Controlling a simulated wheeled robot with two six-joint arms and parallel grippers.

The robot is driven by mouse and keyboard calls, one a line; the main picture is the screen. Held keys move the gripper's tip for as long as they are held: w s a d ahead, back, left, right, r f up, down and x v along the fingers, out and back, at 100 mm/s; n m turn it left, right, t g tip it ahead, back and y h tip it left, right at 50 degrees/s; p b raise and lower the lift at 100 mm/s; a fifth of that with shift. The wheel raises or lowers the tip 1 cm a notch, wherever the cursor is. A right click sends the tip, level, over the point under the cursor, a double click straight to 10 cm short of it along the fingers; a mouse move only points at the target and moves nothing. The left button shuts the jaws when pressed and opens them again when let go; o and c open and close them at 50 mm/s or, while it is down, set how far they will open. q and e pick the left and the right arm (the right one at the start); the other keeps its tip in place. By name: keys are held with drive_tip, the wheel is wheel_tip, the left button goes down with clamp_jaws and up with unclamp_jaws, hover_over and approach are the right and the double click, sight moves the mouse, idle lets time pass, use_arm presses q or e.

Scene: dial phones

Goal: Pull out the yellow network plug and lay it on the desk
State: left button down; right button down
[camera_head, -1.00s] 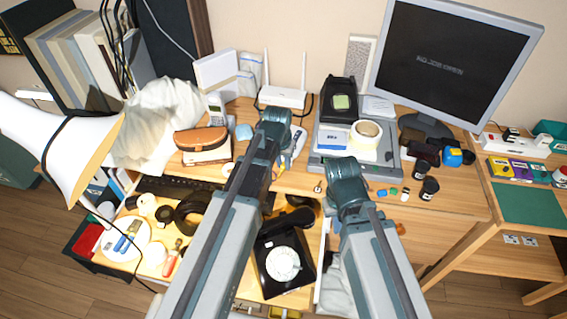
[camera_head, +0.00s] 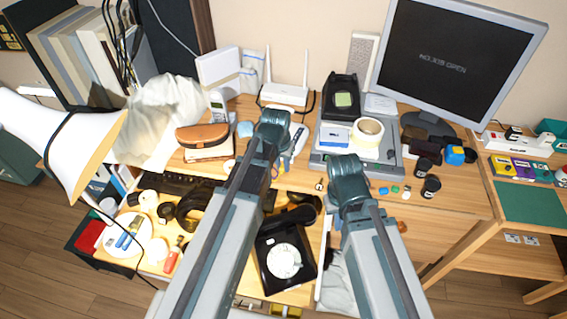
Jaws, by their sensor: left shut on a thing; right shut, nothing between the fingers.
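My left gripper (camera_head: 273,148) is over the desk in front of the white router (camera_head: 284,94), its fingers mostly hidden by my own arm. A black dial phone (camera_head: 283,262) lies lower, between my arms.
A grey device (camera_head: 322,158) carries a tape roll (camera_head: 367,131) right of my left gripper. Dark jars (camera_head: 430,187) and small coloured pieces lie farther right. A cordless phone (camera_head: 217,106) and brown case (camera_head: 203,136) are left. Some bare desk (camera_head: 450,200) shows at right.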

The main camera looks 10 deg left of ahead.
sight(282, 168)
use_arm(q)
drive_tip(key=shift+s+r, duration=0.1)
drive_tip(key=shift+r, duration=0.05)
use_arm(e)
drive_tip(key=shift+r, duration=0.15)
